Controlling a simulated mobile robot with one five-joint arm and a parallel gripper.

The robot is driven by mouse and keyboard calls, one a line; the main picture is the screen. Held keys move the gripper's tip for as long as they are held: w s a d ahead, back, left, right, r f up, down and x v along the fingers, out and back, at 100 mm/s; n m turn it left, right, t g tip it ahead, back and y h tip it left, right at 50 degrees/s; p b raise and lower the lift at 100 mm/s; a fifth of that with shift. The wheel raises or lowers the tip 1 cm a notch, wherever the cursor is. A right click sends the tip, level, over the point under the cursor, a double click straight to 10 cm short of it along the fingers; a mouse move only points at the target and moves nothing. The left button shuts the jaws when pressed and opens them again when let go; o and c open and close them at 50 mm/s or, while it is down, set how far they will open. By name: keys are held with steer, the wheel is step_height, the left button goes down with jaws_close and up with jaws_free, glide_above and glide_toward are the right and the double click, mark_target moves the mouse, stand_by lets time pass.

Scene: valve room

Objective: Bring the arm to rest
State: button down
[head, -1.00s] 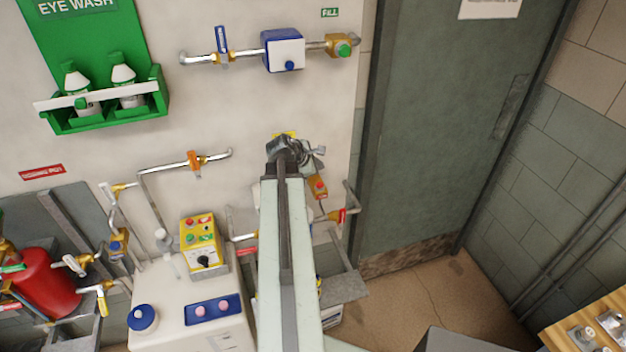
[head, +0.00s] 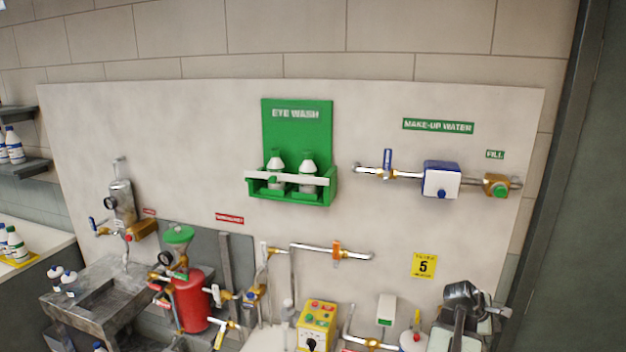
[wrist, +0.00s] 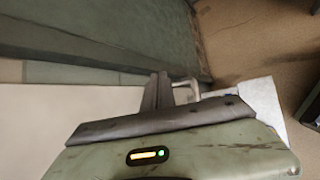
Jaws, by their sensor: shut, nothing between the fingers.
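My gripper (head: 466,297) shows at the lower right of the head view, at the end of my arm, in front of the white panel. Its fingers also show in the wrist view (wrist: 157,91). They are together and hold nothing. Behind them in the wrist view are a pale surface, a dark green-grey surface and the brown floor. I cannot tell the exact gap between the gripper and the panel or pipes.
The white panel (head: 380,110) carries a green eye wash holder (head: 297,120), a blue and white box (head: 441,180) on a pipe, and a yellow sign (head: 424,265). A red tank (head: 190,300), a yellow button box (head: 316,325) and a sink (head: 100,298) stand low. A dark door (head: 590,200) is at right.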

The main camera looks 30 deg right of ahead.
steer(key=w+a+n+t, duration=0.1)
steer(key=w+a, duration=0.3)
steer(key=w, duration=0.3)
steer(key=w+a+f+n+t, duration=0.1)
steer(key=w+a+n, duration=0.1)
steer(key=w+a, duration=0.4)
steer(key=w+a+n+t, duration=0.1)
steer(key=w+a, duration=0.2)
steer(key=w, duration=0.6)
steer(key=w+a+f+n+t+y+b, duration=0.1)
steer(key=w+a, duration=0.5)
steer(key=a, duration=0.3)
steer(key=w+a+f+n+t+y+b, duration=0.1)
steer(key=w+a+f+t, duration=0.1)
steer(key=w+a, duration=0.5)
steer(key=w+a+f+m+y, duration=0.1)
steer(key=a+f+y, duration=0.1)
steer(key=a, duration=1.2)
steer(key=w+a+f+m+y, duration=0.1)
steer(key=a+f+y, duration=0.1)
steer(key=a, duration=1.2)
steer(key=s+a+f+m+g+y, duration=0.1)
steer(key=s+a+m+g+y, duration=0.1)
steer(key=s+a+m, duration=0.5)
steer(key=a+m+g, duration=0.1)
steer(key=a+m, duration=0.1)
steer(key=m, duration=0.1)
steer(key=shift+a+f+g+y, duration=0.3)
steer(key=shift+f+y, duration=0.05)
steer(key=shift+y, duration=0.05)
